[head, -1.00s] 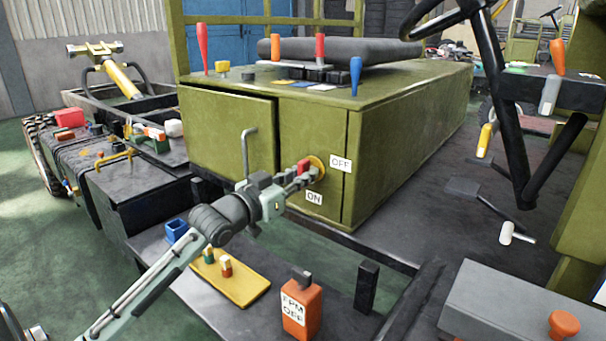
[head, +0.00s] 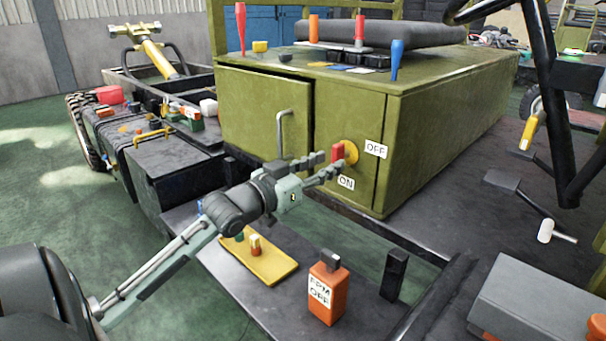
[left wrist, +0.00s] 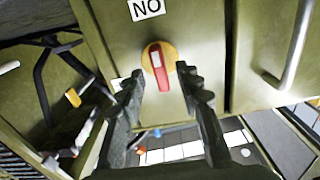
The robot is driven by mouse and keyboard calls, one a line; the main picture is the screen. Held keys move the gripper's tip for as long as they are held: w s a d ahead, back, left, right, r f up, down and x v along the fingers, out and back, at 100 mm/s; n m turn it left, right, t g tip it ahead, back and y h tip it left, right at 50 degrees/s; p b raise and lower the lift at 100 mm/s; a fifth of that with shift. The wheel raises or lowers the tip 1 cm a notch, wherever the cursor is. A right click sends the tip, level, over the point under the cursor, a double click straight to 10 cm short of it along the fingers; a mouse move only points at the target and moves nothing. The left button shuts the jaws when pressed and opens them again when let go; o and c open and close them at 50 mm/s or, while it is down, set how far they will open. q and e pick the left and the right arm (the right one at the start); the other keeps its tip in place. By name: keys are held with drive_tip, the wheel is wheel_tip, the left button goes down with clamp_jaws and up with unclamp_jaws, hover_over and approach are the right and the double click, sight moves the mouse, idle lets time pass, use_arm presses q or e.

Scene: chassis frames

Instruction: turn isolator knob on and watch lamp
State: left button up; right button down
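The isolator knob (head: 338,153) has a red handle on a round yellow plate, on the front of the olive green cabinet (head: 440,140). An OFF label (head: 376,149) is right of it and an ON label (head: 346,183) below it. In the left wrist view, which is upside down, the knob (left wrist: 160,68) stands nearly in line with the ON label (left wrist: 147,8), its white mark at that end. My left gripper (head: 328,165) is open, its fingers apart just short of the knob. My right gripper is out of view.
A grey door handle (head: 283,133) stands out left of the knob. An orange FPM OFF block (head: 328,293) and a yellow tray (head: 259,262) with small pegs are on the dark shelf below. A black post (head: 394,274) rises near the front rail.

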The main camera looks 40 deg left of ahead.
use_arm(q)
drive_tip(key=s, duration=0.8)
drive_tip(key=shift+a, duration=0.3)
